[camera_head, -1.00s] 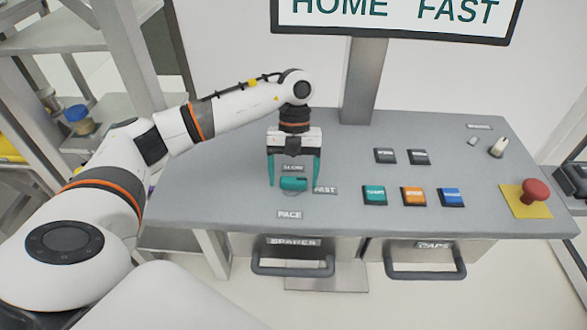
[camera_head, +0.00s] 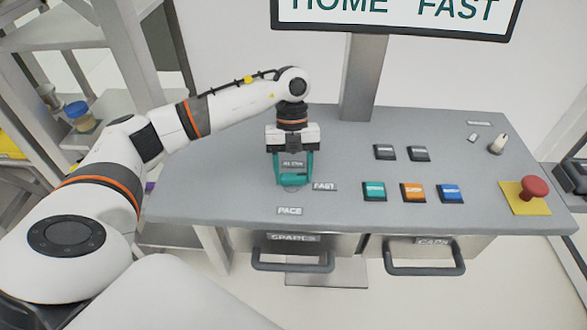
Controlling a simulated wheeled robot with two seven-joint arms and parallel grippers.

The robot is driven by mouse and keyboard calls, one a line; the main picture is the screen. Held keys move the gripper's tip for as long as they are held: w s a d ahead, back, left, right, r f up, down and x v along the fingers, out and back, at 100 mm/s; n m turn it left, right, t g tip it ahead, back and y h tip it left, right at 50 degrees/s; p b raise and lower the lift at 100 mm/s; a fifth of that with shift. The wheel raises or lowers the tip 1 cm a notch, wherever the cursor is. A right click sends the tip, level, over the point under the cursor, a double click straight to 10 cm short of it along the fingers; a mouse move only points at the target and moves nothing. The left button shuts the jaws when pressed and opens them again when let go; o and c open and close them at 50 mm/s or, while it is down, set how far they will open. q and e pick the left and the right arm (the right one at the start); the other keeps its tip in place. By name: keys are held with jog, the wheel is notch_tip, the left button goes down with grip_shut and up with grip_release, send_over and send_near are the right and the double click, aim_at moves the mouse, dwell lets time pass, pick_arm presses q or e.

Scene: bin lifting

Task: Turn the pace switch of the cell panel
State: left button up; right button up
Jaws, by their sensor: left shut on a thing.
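The pace switch (camera_head: 292,181) is a teal knob on the left part of the grey cell panel (camera_head: 345,210). A PACE label (camera_head: 290,211) lies in front of it, a FAST label (camera_head: 324,187) to its right, and a partly hidden label behind it. My left gripper (camera_head: 294,178) points down over the switch, its teal fingers shut on the knob from both sides. The fingers and knob have a similar colour, so the knob's exact angle is hard to tell. The sign (camera_head: 395,14) above reads HOME FAST. My right gripper is not in view.
Teal (camera_head: 374,191), orange (camera_head: 413,193) and blue (camera_head: 450,194) buttons sit right of the switch, with two dark buttons behind. A red stop button (camera_head: 534,188) on a yellow plate is at far right. Two drawers with handles (camera_head: 292,264) are below. Shelves stand at left.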

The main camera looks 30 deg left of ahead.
pick_arm(q)
jog(key=n+t, duration=0.1)
jog(key=n, duration=0.1)
jog(key=n+h+p, duration=0.1)
jog(key=n, duration=0.2)
jog(key=shift+a+r+t+p, duration=0.2)
jog(key=shift+t+p, duration=0.1)
jog(key=shift+t, duration=0.1)
jog(key=n, duration=0.2)
jog(key=n+t+p, duration=0.1)
jog(key=n, duration=0.1)
jog(key=shift+s+a+n+t+h, duration=0.1)
jog(key=shift+s+n+t+h, duration=0.05)
jog(key=shift+n+t+h, duration=0.2)
jog(key=n+t+p, duration=0.1)
jog(key=n, duration=0.2)
jog(key=shift+s+f+n, duration=0.1)
jog(key=shift+n, duration=0.25)
jog(key=shift+n+t, duration=0.75)
jog(key=shift+n, duration=0.75)
jog(key=shift+a+n, duration=0.1)
jog(key=shift+n, duration=0.2)
jog(key=o, duration=1)
jog(key=shift+s+y, duration=0.1)
jog(key=shift+y, duration=0.35)
